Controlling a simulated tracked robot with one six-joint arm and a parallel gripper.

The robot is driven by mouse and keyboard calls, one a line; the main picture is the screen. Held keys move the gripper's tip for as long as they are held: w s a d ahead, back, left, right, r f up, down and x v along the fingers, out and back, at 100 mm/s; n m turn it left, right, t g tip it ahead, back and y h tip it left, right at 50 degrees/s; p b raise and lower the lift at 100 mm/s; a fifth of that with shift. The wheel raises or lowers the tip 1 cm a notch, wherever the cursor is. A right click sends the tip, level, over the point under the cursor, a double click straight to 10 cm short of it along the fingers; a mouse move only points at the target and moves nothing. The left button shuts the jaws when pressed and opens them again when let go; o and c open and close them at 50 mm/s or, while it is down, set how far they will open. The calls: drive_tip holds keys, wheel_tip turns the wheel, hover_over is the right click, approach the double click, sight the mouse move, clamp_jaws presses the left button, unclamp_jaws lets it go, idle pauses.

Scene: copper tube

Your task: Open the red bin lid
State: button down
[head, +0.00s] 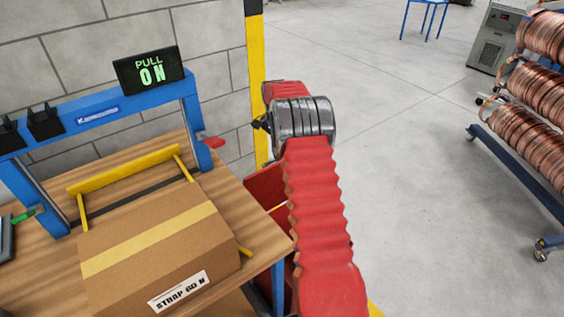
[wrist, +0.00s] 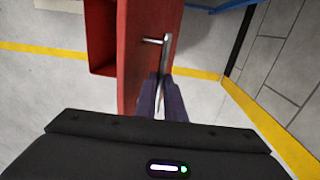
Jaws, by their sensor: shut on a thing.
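In the wrist view, the red lid (wrist: 137,45) shows as a flat panel seen at a steep angle, with a grey metal bar handle (wrist: 167,50) standing off it. My gripper (wrist: 161,92) has its two dark fingers closed on the near end of this handle. Left of the panel is the red bin (wrist: 101,66), with a shadowed hollow side visible. In the head view, part of the red bin (head: 265,187) shows beside the bench, behind my red arm. My arm hides most of the bin, and my fingers are out of sight there. How far the lid is raised is unclear.
A wooden bench (head: 228,207) with a carton (head: 150,265) and blue frame stands left of the bin. A yellow post (head: 255,70) rises behind it by the block wall. Copper coils (head: 540,90) on a rack stand at right. The grey floor between is clear.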

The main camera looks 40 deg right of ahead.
drive_tip(key=w, duration=0.6)
drive_tip(key=shift+w+a+f, duration=0.35)
drive_tip(key=shift+w, duration=0.05)
drive_tip(key=shift+a, duration=0.1)
idle(0.3)
drive_tip(key=c, duration=2.2)
unclamp_jaws()
drive_tip(key=shift+w, duration=0.1)
drive_tip(key=o, duration=0.4)
drive_tip(key=shift+d+r, duration=0.15)
drive_tip(key=shift+d, duration=0.05)
drive_tip(key=shift+c, duration=0.2)
drive_tip(key=shift+r, duration=0.15)
